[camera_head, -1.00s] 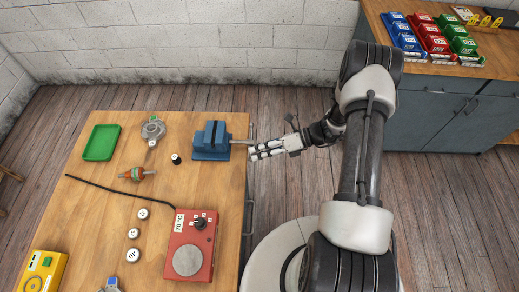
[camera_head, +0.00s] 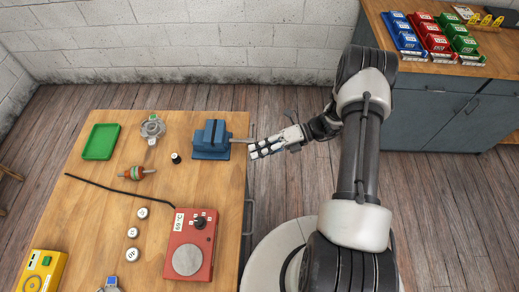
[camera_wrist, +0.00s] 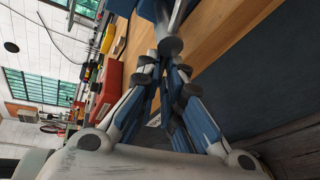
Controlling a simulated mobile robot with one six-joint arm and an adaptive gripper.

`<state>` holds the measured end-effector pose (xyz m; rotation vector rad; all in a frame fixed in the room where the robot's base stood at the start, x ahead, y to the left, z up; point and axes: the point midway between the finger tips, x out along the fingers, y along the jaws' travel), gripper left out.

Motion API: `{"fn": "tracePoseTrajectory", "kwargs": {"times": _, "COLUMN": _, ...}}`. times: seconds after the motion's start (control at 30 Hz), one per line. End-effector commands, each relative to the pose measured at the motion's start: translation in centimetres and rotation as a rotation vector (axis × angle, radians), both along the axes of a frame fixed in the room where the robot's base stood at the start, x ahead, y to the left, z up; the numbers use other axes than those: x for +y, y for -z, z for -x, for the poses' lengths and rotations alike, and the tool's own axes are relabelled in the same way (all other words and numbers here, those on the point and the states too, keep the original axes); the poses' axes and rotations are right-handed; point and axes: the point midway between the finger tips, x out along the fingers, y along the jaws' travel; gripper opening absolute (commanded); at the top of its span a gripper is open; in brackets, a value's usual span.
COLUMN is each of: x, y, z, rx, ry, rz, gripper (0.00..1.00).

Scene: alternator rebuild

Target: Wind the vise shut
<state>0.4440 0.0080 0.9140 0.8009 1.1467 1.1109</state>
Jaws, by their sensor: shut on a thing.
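The blue vise (camera_head: 211,139) stands near the right edge of the wooden bench, with its grey screw (camera_head: 238,140) reaching right towards the bench edge. My gripper (camera_head: 253,150) is at the outer end of that screw, coming in from the right. In the wrist view my gripper (camera_wrist: 166,75) has its fingers drawn together on the vise handle, just below the round grey end of the screw (camera_wrist: 170,46). The fingers hide most of the handle. The gap between the vise jaws is too small to judge. Part of the blue vise also shows at the top (camera_wrist: 147,9).
On the bench (camera_head: 90,215) are a green tray (camera_head: 101,141), a metal housing (camera_head: 152,128), a rotor (camera_head: 137,173), a small black cylinder (camera_head: 176,158) and a red heater (camera_head: 190,245) reading 69 °C. Coloured bins (camera_head: 433,38) stand on the far cabinet.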

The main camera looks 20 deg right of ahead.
Motion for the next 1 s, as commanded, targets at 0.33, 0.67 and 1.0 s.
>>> {"fn": "tracePoseTrajectory", "kwargs": {"times": 0.33, "x": 0.4, "y": 0.0, "z": 0.1, "rx": 0.007, "ry": -0.003, "rz": -0.007, "gripper": 0.18}}
{"fn": "tracePoseTrajectory", "kwargs": {"times": 0.67, "x": 0.1, "y": 0.0, "z": 0.1, "rx": 0.002, "ry": -0.001, "rz": -0.003, "gripper": 0.27}}
{"fn": "tracePoseTrajectory", "kwargs": {"times": 1.0, "x": -2.4, "y": -0.7, "z": 0.0, "rx": -0.001, "ry": 0.004, "rz": -0.001, "gripper": 0.27}}
